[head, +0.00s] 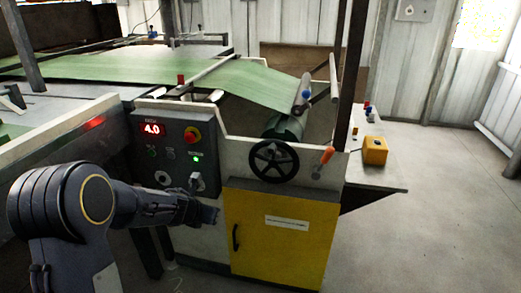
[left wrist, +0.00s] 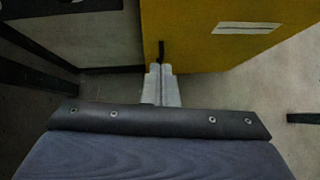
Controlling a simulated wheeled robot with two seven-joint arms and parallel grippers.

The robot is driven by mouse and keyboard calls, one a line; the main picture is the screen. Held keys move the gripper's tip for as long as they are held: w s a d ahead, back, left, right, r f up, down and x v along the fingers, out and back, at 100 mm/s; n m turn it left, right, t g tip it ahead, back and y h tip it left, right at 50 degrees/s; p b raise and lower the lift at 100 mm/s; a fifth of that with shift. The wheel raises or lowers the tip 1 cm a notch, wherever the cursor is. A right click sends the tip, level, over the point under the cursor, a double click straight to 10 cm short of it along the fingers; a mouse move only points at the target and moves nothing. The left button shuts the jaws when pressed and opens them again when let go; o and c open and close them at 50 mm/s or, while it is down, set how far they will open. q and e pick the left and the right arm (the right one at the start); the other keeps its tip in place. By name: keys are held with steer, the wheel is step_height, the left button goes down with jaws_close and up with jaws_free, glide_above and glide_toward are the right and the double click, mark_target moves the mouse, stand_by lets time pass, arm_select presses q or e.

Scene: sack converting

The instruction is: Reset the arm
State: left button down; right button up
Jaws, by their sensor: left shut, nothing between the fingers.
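My left arm comes in from the left in the head view. Its gripper (head: 211,215) is in front of the machine, left of the yellow cabinet door (head: 280,235). In the left wrist view the gripper's two fingers (left wrist: 161,82) are together with nothing between them. The yellow door (left wrist: 215,30) with its white label and dark handle lies beyond the fingertips there. My right gripper is not in view.
The control panel (head: 175,150) reads 4.0 and has a red knob and lit green light. A black handwheel (head: 274,161) sticks out above the door. Floor (head: 430,240) at the right is clear.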

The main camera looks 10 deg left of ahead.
arm_select(q)
steer(key=s+a+r+n+y, duration=0.25)
steer(key=s+r+n, duration=0.3)
steer(key=n, duration=0.45)
steer(key=s+a+r+n+y, duration=0.1)
steer(key=s+a+r+n, duration=0.5)
steer(key=n, duration=0.5)
steer(key=s+d+f+n+g+h, duration=0.1)
steer(key=s+d+n+h, duration=0.1)
steer(key=s+d+n, duration=0.5)
steer(key=s+d+f+n+g+h, duration=0.1)
steer(key=s+d+n+h, duration=0.15)
steer(key=s+n, duration=0.45)
steer(key=s+d+f+n+g+h, duration=0.1)
steer(key=s+d+n, duration=0.4)
steer(key=s, duration=0.5)
step_height(320, 180, up, 21)
steer(key=d+p, duration=0.1)
steer(key=p, duration=1.9)
steer(key=shift+f, duration=0.15)
steer(key=shift+w+d, duration=0.1)
